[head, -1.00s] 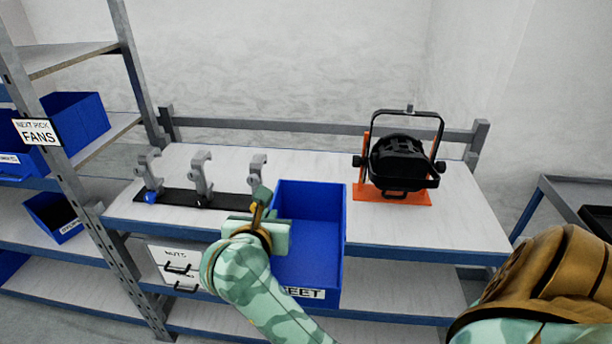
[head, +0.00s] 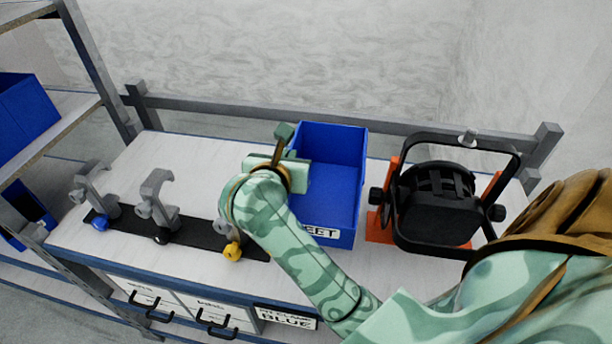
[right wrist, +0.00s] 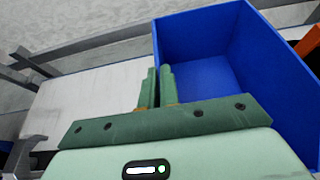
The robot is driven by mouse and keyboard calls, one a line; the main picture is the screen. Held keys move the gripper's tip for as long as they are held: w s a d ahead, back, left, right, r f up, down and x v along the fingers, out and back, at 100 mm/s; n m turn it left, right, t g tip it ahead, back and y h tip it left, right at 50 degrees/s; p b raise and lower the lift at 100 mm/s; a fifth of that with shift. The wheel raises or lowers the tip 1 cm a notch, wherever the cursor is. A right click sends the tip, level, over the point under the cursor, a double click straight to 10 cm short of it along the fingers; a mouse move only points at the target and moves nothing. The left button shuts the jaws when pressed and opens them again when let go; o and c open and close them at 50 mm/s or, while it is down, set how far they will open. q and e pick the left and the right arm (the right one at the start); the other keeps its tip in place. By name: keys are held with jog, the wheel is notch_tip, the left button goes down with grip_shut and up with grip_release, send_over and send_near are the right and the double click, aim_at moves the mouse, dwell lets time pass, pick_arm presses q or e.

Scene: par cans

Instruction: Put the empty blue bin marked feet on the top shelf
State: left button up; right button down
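The blue bin (head: 331,190) looks empty, and its front label is partly covered by my arm so that "EET" shows. It appears over the workbench; I cannot tell whether it touches the top. My right gripper (head: 283,150) is at its left wall. In the right wrist view the bin (right wrist: 205,80) has its wall edge between the two close fingers (right wrist: 160,88), one inside and one outside. The rack's upper shelf (head: 22,12) shows only in part at the top left. My left gripper is not in view.
A black par can (head: 436,205) on an orange stand is close to the bin's right. Clamps (head: 155,195) stand on a black strip to the left. A grey rail (head: 230,108) runs behind the bench (head: 140,250). A rack post (head: 92,65) and another blue bin (head: 25,115) are at left.

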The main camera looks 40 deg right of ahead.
jog(key=b, duration=0.1)
send_over(291, 196)
jog(key=f, duration=0.4)
jog(key=shift+w+d+f, duration=0.1)
jog(key=shift+w+d, duration=0.05)
jog(key=shift+w, duration=0.1)
jog(key=shift+f, duration=0.35)
notch_tip(291, 196, down, 5)
jog(key=shift+b, duration=0.85)
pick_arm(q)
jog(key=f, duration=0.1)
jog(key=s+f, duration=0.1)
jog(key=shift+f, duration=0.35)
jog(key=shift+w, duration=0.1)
pick_arm(e)
jog(key=shift+f, duration=0.1)
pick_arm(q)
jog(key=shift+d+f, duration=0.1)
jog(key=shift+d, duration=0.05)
pick_arm(e)
jog(key=c, duration=1.6)
grip_release()
jog(key=shift+c, duration=0.2)
